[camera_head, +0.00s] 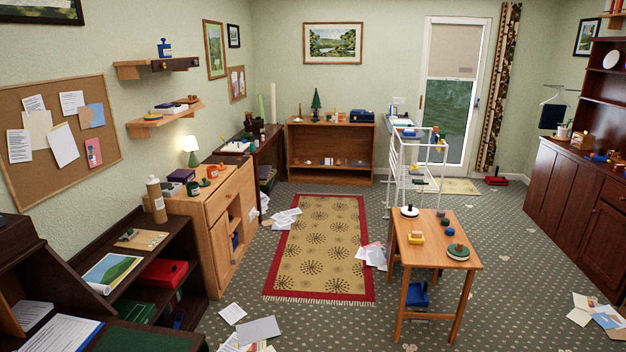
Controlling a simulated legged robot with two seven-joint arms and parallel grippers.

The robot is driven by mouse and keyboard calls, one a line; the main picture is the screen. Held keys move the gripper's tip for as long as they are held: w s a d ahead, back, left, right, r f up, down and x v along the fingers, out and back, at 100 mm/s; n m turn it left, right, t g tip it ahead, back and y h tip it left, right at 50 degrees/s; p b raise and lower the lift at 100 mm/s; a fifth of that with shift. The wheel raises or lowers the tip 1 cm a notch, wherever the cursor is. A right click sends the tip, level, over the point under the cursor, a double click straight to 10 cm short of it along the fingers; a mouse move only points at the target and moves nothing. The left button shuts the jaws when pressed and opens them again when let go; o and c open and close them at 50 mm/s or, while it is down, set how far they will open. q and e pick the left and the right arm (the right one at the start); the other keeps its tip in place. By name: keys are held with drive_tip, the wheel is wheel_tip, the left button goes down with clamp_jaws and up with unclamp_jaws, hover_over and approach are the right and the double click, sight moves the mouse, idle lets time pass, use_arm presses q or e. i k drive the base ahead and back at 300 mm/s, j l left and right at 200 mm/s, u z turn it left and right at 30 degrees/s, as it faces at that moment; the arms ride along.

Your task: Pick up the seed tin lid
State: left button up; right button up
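I cannot tell for certain which thing is the seed tin lid. Small round lid-like things with knobs stand on the small wooden table: a white disc with a dark knob (409,212) at its far left corner and a green disc with a pale rim (458,252) near its right edge. On the light wood cabinet at the left are a small green knobbed piece (205,183), an orange-red pot (213,172) and a dark green container (193,188). Neither of my grippers is in view.
The small table (433,262) also holds a yellow block (416,238). A white wire rack (415,178) stands behind it. Loose papers (258,330) lie on the carpet. The patterned rug (320,245) is mostly clear. A dark sideboard (570,200) lines the right wall.

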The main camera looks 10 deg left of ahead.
sight(205, 183)
drive_tip(key=i, duration=0.9)
drive_tip(key=i+u, duration=0.15)
drive_tip(key=i, duration=0.75)
drive_tip(key=i+l, duration=0.1)
drive_tip(key=i, duration=0.75)
drive_tip(key=i+j+u, duration=0.3)
drive_tip(key=i, duration=0.4)
drive_tip(key=i+u, duration=0.3)
drive_tip(key=i, duration=0.4)
drive_tip(key=i+l+u, duration=0.1)
drive_tip(key=i+u, duration=0.2)
drive_tip(key=i, duration=0.4)
drive_tip(key=i+l+u, duration=0.25)
drive_tip(key=i, duration=0.45)
drive_tip(key=i+u, duration=0.1)
drive_tip(key=i, duration=0.55)
